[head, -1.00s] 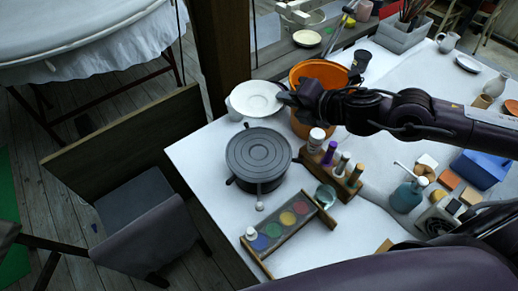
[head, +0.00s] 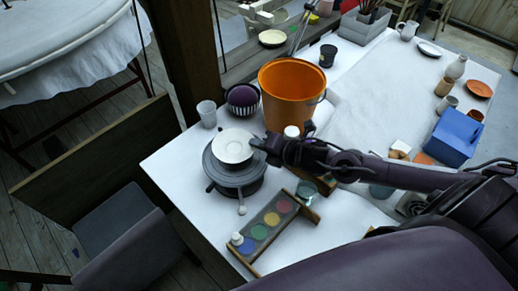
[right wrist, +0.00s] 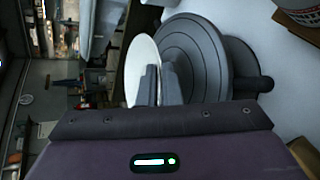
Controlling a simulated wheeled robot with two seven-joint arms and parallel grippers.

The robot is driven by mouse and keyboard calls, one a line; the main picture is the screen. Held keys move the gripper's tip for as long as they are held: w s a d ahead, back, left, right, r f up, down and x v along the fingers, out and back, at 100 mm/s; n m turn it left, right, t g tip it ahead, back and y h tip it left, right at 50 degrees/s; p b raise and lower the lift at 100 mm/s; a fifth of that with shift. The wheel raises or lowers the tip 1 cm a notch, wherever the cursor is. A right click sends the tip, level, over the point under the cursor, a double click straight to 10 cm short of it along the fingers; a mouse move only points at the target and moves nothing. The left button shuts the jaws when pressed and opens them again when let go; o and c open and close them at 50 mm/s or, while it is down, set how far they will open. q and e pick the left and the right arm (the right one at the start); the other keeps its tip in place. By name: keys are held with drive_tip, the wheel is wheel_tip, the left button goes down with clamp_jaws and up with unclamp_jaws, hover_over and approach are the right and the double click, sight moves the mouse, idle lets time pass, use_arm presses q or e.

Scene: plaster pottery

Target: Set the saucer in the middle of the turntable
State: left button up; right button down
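The white saucer (head: 234,140) is above the dark grey turntable (head: 238,178) in the head view and covers much of its top. My right gripper (head: 262,148) is shut on the saucer's right rim. In the right wrist view the saucer (right wrist: 141,56) shows nearly edge-on by the two fingers (right wrist: 161,86), and the ringed turntable top (right wrist: 196,50) is to its right. The saucer looks apart from the turntable there, but the height of the gap is hard to judge. My left gripper is not in view.
An orange bucket (head: 290,95) stands behind my right gripper. A striped pot with purple content (head: 242,97) and a clear cup (head: 207,113) stand behind the turntable. A paint palette (head: 262,228) lies in front. A blue box (head: 456,136) is at the right.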

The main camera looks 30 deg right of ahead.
sight(259, 158)
wheel_tip(259, 158, down, 3)
drive_tip(key=shift+r, duration=0.1)
drive_tip(key=shift+f, duration=0.35)
drive_tip(key=c, duration=1.9)
unclamp_jaws()
drive_tip(key=shift+r, duration=0.35)
drive_tip(key=shift+p+v, duration=0.75)
drive_tip(key=shift+v, duration=5.25)
